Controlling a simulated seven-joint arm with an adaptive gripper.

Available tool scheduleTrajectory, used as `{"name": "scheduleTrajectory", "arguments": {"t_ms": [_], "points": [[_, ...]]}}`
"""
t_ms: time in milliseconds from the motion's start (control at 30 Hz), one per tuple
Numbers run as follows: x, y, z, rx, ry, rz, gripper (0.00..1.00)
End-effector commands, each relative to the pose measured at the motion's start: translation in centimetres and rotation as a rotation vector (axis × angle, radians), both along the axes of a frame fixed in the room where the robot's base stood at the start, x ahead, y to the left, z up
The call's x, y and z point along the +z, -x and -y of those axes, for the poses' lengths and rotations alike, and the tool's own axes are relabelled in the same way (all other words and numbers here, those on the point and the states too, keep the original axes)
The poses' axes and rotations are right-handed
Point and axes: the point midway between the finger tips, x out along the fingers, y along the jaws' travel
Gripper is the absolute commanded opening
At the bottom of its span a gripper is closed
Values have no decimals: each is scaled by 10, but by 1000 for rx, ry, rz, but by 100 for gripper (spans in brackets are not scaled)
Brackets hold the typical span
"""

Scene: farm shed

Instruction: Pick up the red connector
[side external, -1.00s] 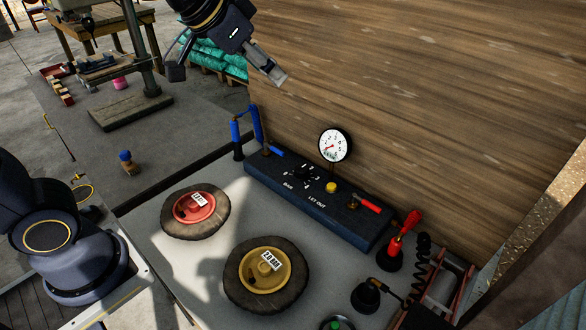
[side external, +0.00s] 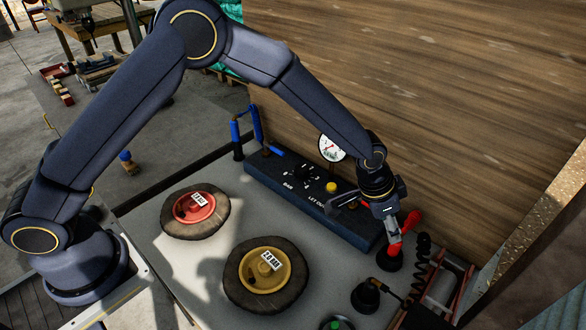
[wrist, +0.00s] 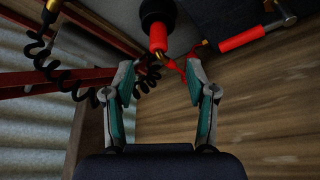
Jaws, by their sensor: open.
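The red connector (side external: 396,249) stands upright in a round black holder (side external: 389,263) at the right of the bench, beside the black panel. In the wrist view the connector (wrist: 158,38) shows a red body rising from the black holder, with a brass fitting and thin red arms. My gripper (side external: 391,232) is right over the connector, pointing down, and hides part of it. In the wrist view my gripper (wrist: 161,68) has its fingers apart, with the connector's upper end near and between the tips. I cannot tell whether a finger touches it.
The black panel (side external: 285,190) with a gauge (side external: 331,148) stands behind. Its red handle (wrist: 242,38) is close to one finger in the wrist view. A coiled black hose (side external: 421,262) is to the right. Two wheels, red-hubbed (side external: 195,210) and yellow-hubbed (side external: 266,272), lie left.

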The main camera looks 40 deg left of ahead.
Motion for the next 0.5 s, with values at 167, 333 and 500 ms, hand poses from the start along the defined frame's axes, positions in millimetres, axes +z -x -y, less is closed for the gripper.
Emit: {"name": "scheduleTrajectory", "arguments": {"t_ms": [167,333,500], "points": [[-31,-10,7,0,-1,-2,57],[-41,-13,11,0,-1,1,57],[-62,-21,20,0,-1,-2,57]]}}
